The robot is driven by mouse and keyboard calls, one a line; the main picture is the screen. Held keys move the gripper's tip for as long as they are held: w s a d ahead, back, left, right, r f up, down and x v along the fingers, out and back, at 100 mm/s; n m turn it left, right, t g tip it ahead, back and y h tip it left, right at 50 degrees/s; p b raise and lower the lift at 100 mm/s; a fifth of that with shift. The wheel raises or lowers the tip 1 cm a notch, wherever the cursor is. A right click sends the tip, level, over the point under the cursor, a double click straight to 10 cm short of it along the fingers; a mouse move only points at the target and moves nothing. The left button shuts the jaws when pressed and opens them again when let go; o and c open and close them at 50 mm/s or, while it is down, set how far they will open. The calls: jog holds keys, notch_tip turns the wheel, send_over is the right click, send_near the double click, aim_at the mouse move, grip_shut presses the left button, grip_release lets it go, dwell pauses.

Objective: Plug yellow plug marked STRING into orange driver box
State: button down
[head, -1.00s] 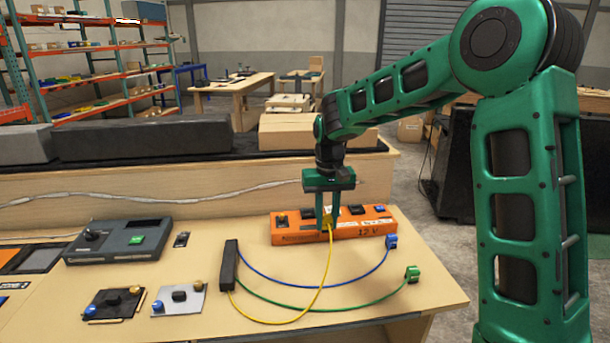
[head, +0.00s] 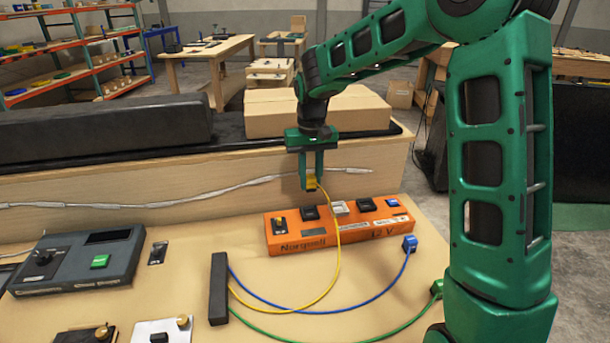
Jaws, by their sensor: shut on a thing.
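My gripper (head: 310,187) is shut on the yellow plug (head: 312,183) and holds it in the air above the back edge of the orange driver box (head: 290,241). A yellow cable (head: 338,250) hangs from the plug down to the black bar (head: 218,288) on the table. The marking on the plug is too small to read. The orange box stands on the table, with black, white and blue parts on its top and "12 V" on its front. The plug appears clear of the box.
A blue plug (head: 410,244) and a green plug (head: 437,288) lie on the right on their own cables. A grey console (head: 75,262) with a green button stands at left. A wooden ledge (head: 100,229) with a pale cord runs behind the box.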

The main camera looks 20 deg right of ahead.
jog(key=shift+a+f, duration=0.1)
jog(key=shift+f, duration=3.5)
jog(key=shift+s, duration=0.25)
jog(key=shift+f, duration=0.5)
